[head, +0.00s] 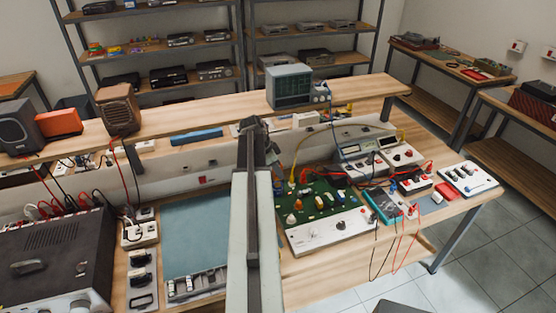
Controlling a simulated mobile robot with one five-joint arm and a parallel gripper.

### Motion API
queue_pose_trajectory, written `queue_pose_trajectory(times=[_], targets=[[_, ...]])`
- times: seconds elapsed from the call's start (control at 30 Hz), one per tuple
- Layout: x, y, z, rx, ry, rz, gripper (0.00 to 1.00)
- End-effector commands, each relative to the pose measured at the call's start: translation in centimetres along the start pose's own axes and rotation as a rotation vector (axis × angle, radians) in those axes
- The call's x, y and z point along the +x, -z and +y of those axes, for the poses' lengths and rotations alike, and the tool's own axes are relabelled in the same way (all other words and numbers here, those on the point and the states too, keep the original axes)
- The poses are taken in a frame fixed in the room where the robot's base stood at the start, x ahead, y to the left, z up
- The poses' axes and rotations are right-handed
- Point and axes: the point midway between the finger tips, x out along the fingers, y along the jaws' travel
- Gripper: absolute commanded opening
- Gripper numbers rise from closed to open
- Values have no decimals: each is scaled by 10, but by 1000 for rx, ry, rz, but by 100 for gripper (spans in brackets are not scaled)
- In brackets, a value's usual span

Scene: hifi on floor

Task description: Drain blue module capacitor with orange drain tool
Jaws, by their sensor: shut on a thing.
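A teal-blue module (385,205) lies on the wooden bench, right of a green circuit board (318,203) with several parts on it. Its capacitor is too small to make out. I cannot pick out an orange drain tool. My arm rises through the middle of the head view, left of the green board. My gripper does not show; I cannot see its jaws or anything in them.
A large dark instrument (52,262) fills the bench's left. A blue-green mat (192,235) lies beside my arm. A raised shelf (210,108) behind carries an oscilloscope (289,86). Small boxes and cables crowd the right end, with loose leads hanging over the front edge.

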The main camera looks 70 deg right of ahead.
Motion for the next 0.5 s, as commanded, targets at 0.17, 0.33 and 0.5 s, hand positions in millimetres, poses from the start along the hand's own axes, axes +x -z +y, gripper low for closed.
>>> queue_pose_trajectory(times=[0.17,0.33,0.5], targets=[[-8,15,-24,2,-1,0,0],[-4,13,-22,2,-2,0,0],[7,9,-22,3,-2,0,0]])
